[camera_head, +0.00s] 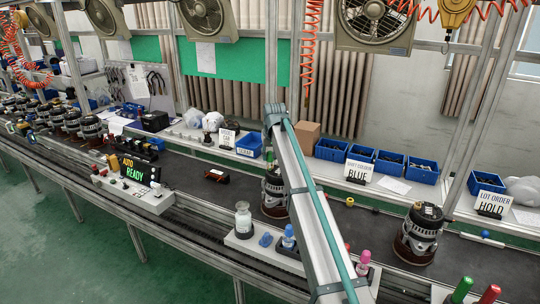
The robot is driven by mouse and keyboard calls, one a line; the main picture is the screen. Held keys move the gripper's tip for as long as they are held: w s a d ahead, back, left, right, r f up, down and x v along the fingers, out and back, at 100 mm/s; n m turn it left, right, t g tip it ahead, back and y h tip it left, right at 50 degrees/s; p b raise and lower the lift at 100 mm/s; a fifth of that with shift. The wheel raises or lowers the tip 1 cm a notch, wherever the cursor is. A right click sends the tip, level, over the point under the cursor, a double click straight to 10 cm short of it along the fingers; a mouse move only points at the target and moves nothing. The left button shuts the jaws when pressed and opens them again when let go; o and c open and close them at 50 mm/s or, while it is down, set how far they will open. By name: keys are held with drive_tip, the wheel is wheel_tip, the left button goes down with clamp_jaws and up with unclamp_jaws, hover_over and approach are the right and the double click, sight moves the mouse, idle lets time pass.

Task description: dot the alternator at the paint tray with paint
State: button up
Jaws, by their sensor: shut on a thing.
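An alternator (271,197) stands on the dark conveyor behind the paint tray, partly hidden by my arm. The pale paint tray (236,242) holds a white-capped jar (243,220), a loose blue cap (265,240), a blue-topped paint bottle (289,241) and a pink-topped paint bottle (364,259). My arm crosses in front of the tray and hides its middle. A second alternator (418,232) stands upright on the conveyor at the right. I see no paint dot on either alternator at this size. My gripper does not show; only an arm link is visible.
A sign (358,171) reads "SHIFT COLOUR BLUE"; another (493,203) reads "LOT ORDER HOLD". A control box (130,190) displays "AUTO READY". Blue bins (390,161) line the back shelf. Green (461,290) and red (489,295) handles stand at the bottom right. Several alternators queue at left.

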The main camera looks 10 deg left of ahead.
drive_tip(key=shift+f, duration=0.55)
idle(1.8)
drive_tip(key=shift+r+p, duration=1.1)
drive_tip(key=shift+r, duration=1.45)
